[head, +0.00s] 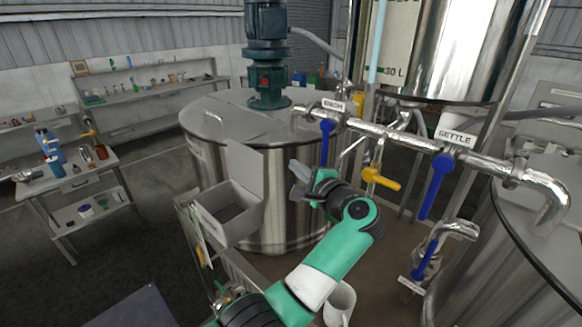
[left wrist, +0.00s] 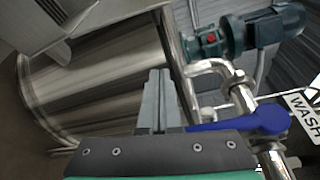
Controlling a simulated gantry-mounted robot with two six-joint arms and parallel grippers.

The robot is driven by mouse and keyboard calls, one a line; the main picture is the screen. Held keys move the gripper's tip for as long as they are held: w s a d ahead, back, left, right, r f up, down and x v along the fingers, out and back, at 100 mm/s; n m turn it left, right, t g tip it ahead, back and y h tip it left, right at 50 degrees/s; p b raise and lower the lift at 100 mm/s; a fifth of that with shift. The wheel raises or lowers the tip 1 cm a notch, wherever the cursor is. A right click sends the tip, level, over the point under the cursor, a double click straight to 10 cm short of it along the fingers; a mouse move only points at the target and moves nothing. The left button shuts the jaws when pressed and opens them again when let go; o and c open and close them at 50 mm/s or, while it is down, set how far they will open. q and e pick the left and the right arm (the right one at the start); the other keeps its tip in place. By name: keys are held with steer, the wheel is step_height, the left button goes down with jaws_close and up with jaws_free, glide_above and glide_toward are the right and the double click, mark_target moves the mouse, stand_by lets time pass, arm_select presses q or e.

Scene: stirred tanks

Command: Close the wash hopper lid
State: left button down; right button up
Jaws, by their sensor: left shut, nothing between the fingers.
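The wash hopper (head: 222,222) is a grey open-topped box on the front of the steel tank, with a slotted floor inside. Its lid (head: 246,168) stands raised at the back of the box, against the tank wall. My left gripper (head: 297,171) is to the right of the lid, apart from it, in front of the tank. Its fingers are shut and empty, as the left wrist view (left wrist: 158,100) also shows. A grey panel and box edge, probably the hopper, show at the upper left of the wrist view. My right gripper is not in view.
The blue WASH valve handle (head: 327,142) hangs close to my left gripper, under the steel pipe (head: 370,130). A yellow handle (head: 380,179) and the blue SETTLE handle (head: 434,186) are farther right. Space left of the hopper is clear.

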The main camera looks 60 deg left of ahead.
mark_target(251, 166)
arm_select(q)
steer(key=a, duration=0.2)
steer(key=a+p, duration=0.1)
steer(key=a, duration=0.2)
steer(key=w+a, duration=0.1)
steer(key=a, duration=0.2)
steer(key=shift+a+f+p, duration=0.15)
steer(key=shift+f+p, duration=0.15)
steer(key=shift+s+r+p, duration=0.15)
steer(key=shift+p, duration=0.15)
steer(key=shift+s+d+r+p, duration=0.2)
steer(key=shift+s+p, duration=0.35)
steer(key=shift+s, duration=0.05)
steer(key=shift+s+d+r+p, duration=0.15)
steer(key=shift+s+p, duration=0.4)
steer(key=shift+s+d+p, duration=0.15)
steer(key=shift+s+p, duration=0.15)
steer(key=shift+s, duration=0.3)
